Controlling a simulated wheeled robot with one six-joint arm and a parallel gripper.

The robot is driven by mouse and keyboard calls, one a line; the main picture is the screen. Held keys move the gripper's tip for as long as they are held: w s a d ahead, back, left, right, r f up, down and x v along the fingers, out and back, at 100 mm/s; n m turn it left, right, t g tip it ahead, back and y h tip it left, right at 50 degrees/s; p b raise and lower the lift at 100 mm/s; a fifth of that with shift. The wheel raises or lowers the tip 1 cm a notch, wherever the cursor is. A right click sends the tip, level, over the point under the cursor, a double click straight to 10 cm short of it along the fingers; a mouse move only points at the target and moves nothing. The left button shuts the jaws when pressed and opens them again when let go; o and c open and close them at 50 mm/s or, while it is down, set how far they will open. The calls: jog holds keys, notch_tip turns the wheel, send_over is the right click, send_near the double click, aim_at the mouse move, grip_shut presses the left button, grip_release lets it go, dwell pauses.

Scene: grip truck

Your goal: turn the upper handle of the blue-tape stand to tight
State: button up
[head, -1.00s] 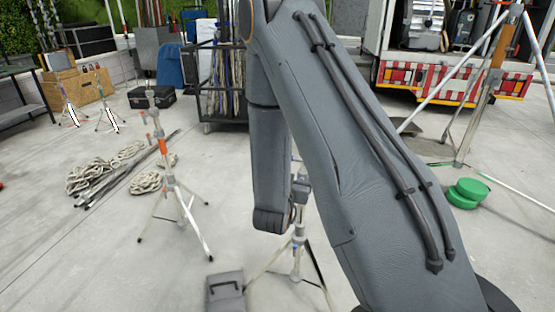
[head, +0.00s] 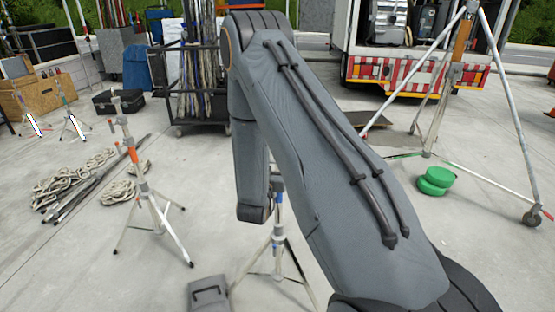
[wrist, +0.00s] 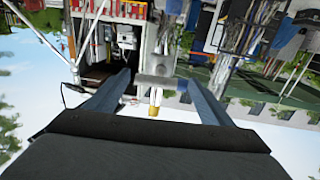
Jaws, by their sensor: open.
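The blue-tape stand (head: 278,235) stands upright on spread legs, just right of my arm's hanging link in the head view. Its blue tape band shows below a grey collar (head: 276,184); the arm partly covers its top. In the wrist view, where the scene is upside down, a stand's grey collar (wrist: 157,80) and brass-coloured tip (wrist: 153,111) show between the fingers. My gripper (wrist: 158,78) is open, one finger on each side of this collar, with no clear contact. The upper handle and its angle cannot be made out. The gripper is hidden in the head view.
An orange-taped stand (head: 134,158) stands left, near coiled ropes (head: 75,180) and poles. Green discs (head: 436,180) and a large wheeled stand (head: 515,120) are at the right. A pole cart (head: 200,85) stands behind.

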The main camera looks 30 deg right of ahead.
jog(key=c, duration=1)
jog(key=shift+d, duration=0.55)
jog(key=shift+c, duration=0.2)
jog(key=shift+a, duration=0.4)
jog(key=shift+a+f+m+b, duration=0.15)
jog(key=shift+m+b, duration=0.25)
jog(key=shift+m, duration=0.3)
jog(key=m+b, duration=0.3)
jog(key=m, duration=0.2)
jog(key=shift+s+f, duration=0.1)
jog(key=shift+f, duration=0.05)
jog(key=m+b, duration=0.3)
jog(key=m, duration=0.2)
jog(key=shift+f, duration=0.1)
jog(key=m+b, duration=0.2)
jog(key=m, duration=0.1)
jog(key=m+b, duration=0.1)
jog(key=shift+s+d+m, duration=0.15)
jog(key=shift+d+m, duration=0.1)
jog(key=shift+m, duration=0.05)
jog(key=shift+b, duration=0.35)
